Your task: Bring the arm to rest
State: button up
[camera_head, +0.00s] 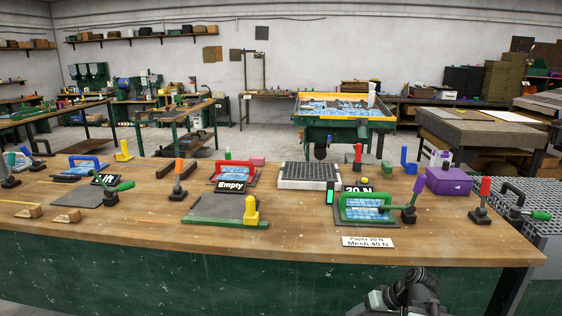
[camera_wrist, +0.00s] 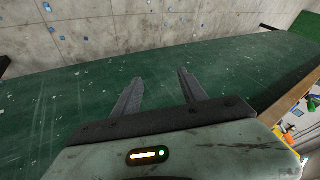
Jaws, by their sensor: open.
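My gripper (camera_wrist: 162,92) shows in the wrist view with its two dark fingers spread apart and nothing between them. It faces the green front panel (camera_wrist: 100,92) of the workbench, with the concrete floor beyond. In the head view part of my arm (camera_head: 405,292) shows at the bottom, folded low in front of the bench and below its top. The fingertips cannot be made out there. My arm appears apart from the things on the bench.
The wooden workbench top (camera_head: 130,235) spans the head view. It holds a green-handled tool over blue mosaic (camera_head: 365,213), a grey grid tray (camera_head: 308,176), a purple box (camera_head: 448,181) and several upright clamps. A "Mesh 40 N" label (camera_head: 368,242) lies near the front edge.

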jog(key=s+a+f+g+h, duration=0.2)
jog(key=a+h, duration=0.1)
jog(key=a, duration=0.3)
jog(key=s+a+f+g+h, duration=0.2)
jog(key=s+a+h, duration=0.1)
jog(key=a, duration=0.2)
notch_tip(320, 180, up, 13)
jog(key=m+p, duration=0.1)
jog(key=p, duration=1.2)
jog(key=shift+w+d+y, duration=0.2)
jog(key=shift+w+y, duration=0.05)
jog(key=shift+y, duration=0.05)
